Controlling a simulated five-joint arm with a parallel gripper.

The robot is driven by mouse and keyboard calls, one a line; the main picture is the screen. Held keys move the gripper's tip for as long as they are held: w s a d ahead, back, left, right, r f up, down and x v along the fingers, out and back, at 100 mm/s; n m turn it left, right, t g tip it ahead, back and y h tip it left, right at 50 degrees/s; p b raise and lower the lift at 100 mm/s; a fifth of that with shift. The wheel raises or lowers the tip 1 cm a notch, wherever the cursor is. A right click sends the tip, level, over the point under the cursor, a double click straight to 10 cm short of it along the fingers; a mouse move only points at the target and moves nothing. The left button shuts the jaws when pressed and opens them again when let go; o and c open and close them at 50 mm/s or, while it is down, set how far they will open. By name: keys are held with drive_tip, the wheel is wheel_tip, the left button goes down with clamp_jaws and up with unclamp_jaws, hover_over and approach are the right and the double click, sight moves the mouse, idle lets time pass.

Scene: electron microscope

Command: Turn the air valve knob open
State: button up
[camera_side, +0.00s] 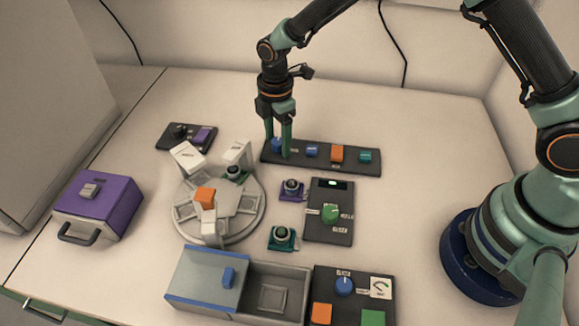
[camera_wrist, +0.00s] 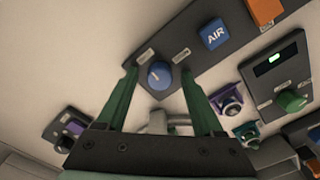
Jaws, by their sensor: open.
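The air valve knob (camera_wrist: 160,75) is a round blue knob with a pale pointer mark, on a dark panel strip (camera_wrist: 185,45). Small labels sit on either side above it, too small to read. A blue square button marked AIR (camera_wrist: 213,33) is next to it. In the side view the knob (camera_side: 276,145) is at the left end of the strip, partly hidden by my fingers. My gripper (camera_wrist: 158,70) is open, its green fingers on either side of the knob with gaps showing. The gripper also shows in the side view (camera_side: 279,151), pointing down over the knob.
Blue, orange (camera_side: 337,153) and teal buttons line the strip to the right. A grey round stage (camera_side: 250,212) with several parts stands in front. A dark panel with a green knob (camera_side: 331,214) is at right, a purple box (camera_side: 98,205) at left, and a drawer (camera_side: 238,285) in front.

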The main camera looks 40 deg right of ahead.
clamp_jaws()
drive_tip(key=shift+m, duration=0.3)
drive_tip(key=m, duration=0.3)
drive_tip(key=shift+m, duration=0.3)
drive_tip(key=m, duration=0.4)
drive_tip(key=shift+m, duration=0.3)
drive_tip(key=m, duration=0.4)
drive_tip(key=shift+m, duration=2.5)
